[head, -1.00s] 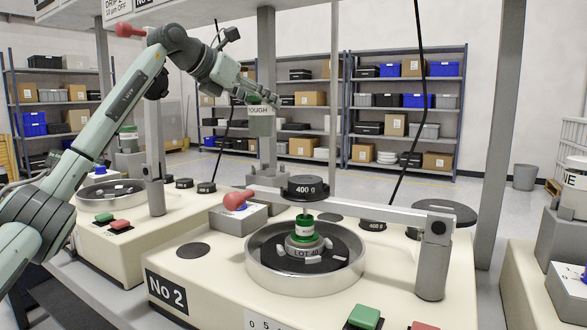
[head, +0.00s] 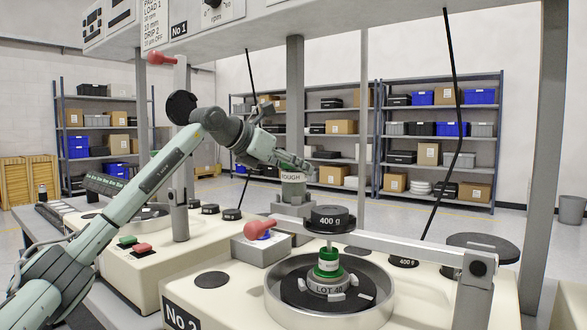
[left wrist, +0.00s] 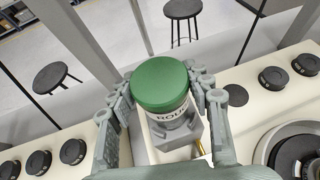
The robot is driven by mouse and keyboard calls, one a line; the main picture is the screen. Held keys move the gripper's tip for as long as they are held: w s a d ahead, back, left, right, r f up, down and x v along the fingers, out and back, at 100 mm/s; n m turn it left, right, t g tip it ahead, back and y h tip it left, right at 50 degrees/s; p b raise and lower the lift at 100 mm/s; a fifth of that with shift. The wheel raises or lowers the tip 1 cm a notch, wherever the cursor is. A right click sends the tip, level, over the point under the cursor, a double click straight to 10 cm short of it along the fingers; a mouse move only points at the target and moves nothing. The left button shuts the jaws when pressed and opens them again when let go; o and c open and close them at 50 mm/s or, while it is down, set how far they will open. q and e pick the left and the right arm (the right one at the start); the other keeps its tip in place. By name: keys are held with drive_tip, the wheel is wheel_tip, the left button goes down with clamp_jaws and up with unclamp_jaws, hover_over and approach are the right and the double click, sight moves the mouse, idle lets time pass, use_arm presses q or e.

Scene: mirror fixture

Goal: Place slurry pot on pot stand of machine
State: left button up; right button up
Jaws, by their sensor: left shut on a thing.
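The slurry pot (head: 293,190), a pale cup with a green lid and a ROUGH label, is held upright by my left gripper (head: 288,168). In the left wrist view the pot's green lid (left wrist: 160,86) sits between the two fingers of my left gripper (left wrist: 163,100), which are shut on its sides. The stand also shows under the pot in the left wrist view (left wrist: 170,148). I cannot tell whether the pot touches it. My right gripper is out of view.
A 400 g weight (head: 330,218) sits on a lever arm (head: 400,240) above the round bowl (head: 275,300), which holds a green-topped LOT 40 fixture (head: 328,272). Black weights (head: 210,209) lie on the left machine.

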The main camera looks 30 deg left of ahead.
use_arm(q)
drive_tip(key=shift+r, duration=0.2)
drive_tip(key=shift+f, duration=0.2)
drive_tip(key=o, duration=1.4)
drive_tip(key=shift+c, duration=0.2)
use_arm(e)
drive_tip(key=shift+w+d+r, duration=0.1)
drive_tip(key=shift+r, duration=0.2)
use_arm(q)
drive_tip(key=shift+r, duration=0.15)
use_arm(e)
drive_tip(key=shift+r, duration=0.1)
use_arm(q)
drive_tip(key=shift+s+a+r, duration=0.1)
drive_tip(key=shift+s, duration=0.1)
drive_tip(key=b+v, duration=0.1)
drive_tip(key=v, duration=1)
drive_tip(key=shift+s, duration=0.25)
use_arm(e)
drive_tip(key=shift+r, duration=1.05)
use_arm(q)
drive_tip(key=shift+r, duration=0.15)
